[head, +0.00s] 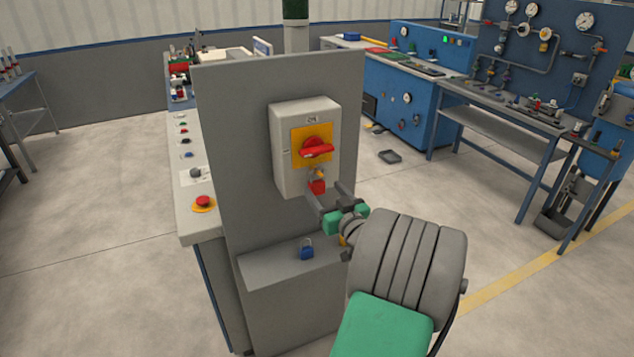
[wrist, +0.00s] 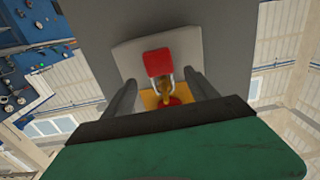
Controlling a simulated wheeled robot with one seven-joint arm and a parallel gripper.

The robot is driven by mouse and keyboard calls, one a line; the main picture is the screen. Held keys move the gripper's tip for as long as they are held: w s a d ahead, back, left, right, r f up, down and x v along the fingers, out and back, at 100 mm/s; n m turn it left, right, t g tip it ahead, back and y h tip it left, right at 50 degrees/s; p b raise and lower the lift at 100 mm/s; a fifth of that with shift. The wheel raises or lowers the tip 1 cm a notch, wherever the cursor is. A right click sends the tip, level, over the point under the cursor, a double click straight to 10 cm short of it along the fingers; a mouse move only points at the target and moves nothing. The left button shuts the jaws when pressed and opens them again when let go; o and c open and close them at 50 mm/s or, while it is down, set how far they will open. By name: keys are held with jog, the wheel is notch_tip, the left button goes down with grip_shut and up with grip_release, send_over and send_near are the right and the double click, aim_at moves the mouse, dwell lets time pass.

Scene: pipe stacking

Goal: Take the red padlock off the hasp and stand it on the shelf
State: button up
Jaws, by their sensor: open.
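The red padlock (head: 317,187) hangs below the red rotary handle (head: 316,148) on the grey switch box, at the yellow hasp (head: 319,173). In the wrist view the padlock (wrist: 158,62) shows its red body and silver shackle, with the yellow hasp (wrist: 166,90) at the shackle. My gripper (head: 328,200) is open in front of the box. In the wrist view its two fingers (wrist: 161,88) stand to either side of the padlock's shackle, with gaps. The shelf (head: 275,268) is the grey ledge below the box on the same panel.
A blue padlock (head: 306,249) stands on the shelf, right of its middle. The shelf's left part is clear. A control desk with a red button (head: 203,201) is left of the panel. Blue benches (head: 400,80) stand farther back at right.

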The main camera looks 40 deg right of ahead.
aim_at(319, 183)
jog(key=p+x, duration=0.1)
jog(key=x, duration=0.3)
jog(key=shift+r, duration=0.15)
jog(key=shift+s, duration=0.15)
grip_shut()
dwell(0.3)
